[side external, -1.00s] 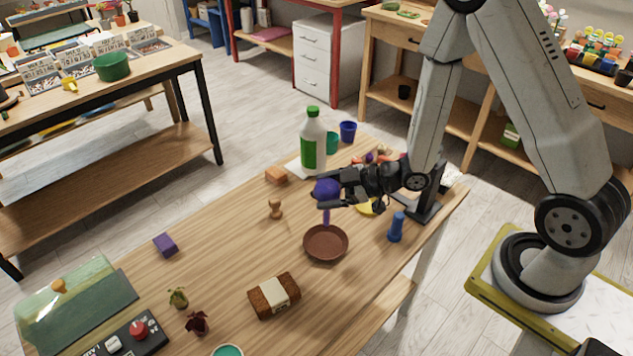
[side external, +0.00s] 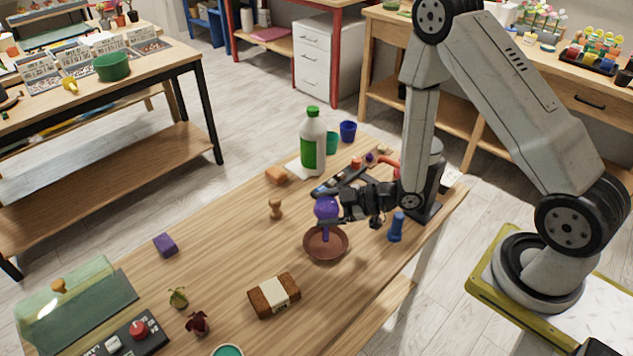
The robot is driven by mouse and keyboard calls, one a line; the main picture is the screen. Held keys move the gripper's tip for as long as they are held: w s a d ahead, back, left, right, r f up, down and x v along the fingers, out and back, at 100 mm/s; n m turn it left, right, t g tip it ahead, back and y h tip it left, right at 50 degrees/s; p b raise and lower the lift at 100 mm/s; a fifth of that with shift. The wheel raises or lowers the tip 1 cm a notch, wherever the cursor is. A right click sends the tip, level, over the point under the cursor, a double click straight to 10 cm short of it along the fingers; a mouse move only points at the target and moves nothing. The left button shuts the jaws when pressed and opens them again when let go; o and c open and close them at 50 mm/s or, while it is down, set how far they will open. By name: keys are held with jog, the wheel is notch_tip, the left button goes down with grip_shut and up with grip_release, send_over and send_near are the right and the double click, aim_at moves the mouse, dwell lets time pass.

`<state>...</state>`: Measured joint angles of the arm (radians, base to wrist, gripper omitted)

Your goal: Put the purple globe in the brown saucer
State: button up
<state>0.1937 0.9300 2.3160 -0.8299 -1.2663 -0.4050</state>
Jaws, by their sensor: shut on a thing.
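The purple globe (side external: 326,206) is a round bulb with a thin stem pointing down. My gripper (side external: 333,217) comes in from the right and is shut on the globe, with a dark finger showing just below the bulb. The globe is upright over the brown saucer (side external: 318,254), a round shallow dish on the wooden table. The stem's lower end overlaps the inside of the saucer. I cannot tell whether it touches the bottom.
A blue bottle (side external: 396,228) stands right of the saucer and a wooden peg (side external: 276,209) to its left. A brown brick with a pale band (side external: 274,295) lies in front. A white-and-green bottle (side external: 313,143) stands behind. Table left of the peg is mostly clear.

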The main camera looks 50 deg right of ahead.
jog(key=shift+f, duration=0.75)
jog(key=shift+f, duration=0.1)
jog(key=o, duration=1.1)
jog(key=shift+s+d, duration=0.1)
jog(key=shift+v, duration=5.95)
